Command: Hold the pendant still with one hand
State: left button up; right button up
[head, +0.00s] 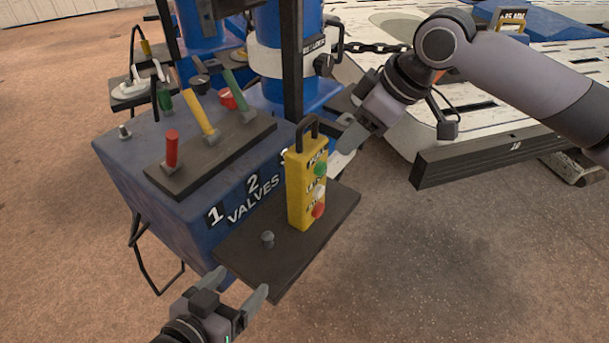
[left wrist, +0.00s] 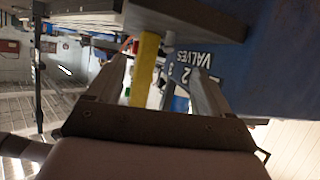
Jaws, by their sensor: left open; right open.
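The pendant (head: 306,192) is a tall yellow box with a black handle on top and green, white and red buttons down its front. It stands upright on a dark shelf plate (head: 255,262). It also shows in the left wrist view (left wrist: 147,66), between the fingers' lines of sight. My left gripper (head: 239,284) is open and empty near the plate's front left edge, apart from the pendant. My right gripper (head: 346,130) is open close to the right of the pendant's upper part; whether it touches is unclear.
A grey peg (head: 267,240) stands on the plate left of the pendant. Behind is the blue valve box (head: 150,185) with red, yellow and green levers. A dark upright post (head: 292,70) and blue cylinders rise behind. The floor at front right is clear.

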aim_at(294, 187)
pick_arm(q)
jog(key=w+d+h, duration=0.1)
jog(key=w, duration=0.1)
jog(key=w+d+r+m, duration=0.1)
jog(key=w+d, duration=0.1)
jog(key=w+d+r+t+h, duration=0.1)
jog(key=w, duration=0.1)
jog(key=shift+w+d+m+h, duration=0.2)
jog(key=shift+w+m+h, duration=0.05)
jog(key=shift+m+h, duration=0.05)
jog(key=w+d+r, duration=0.1)
jog(key=w, duration=0.1)
jog(key=w+d+r+t+h, duration=0.1)
jog(key=w+r, duration=0.1)
jog(key=w, duration=0.1)
jog(key=w+d+r+t, duration=0.1)
jog(key=w, duration=0.2)
jog(key=shift+w+d+r+m+h, duration=0.2)
jog(key=shift+w+m+h, duration=0.1)
jog(key=shift+m, duration=0.1)
jog(key=shift+x, duration=3.35)
jog(key=shift+c, duration=0.3)
jog(key=shift+f, duration=0.1)
jog(key=c, duration=1.4)
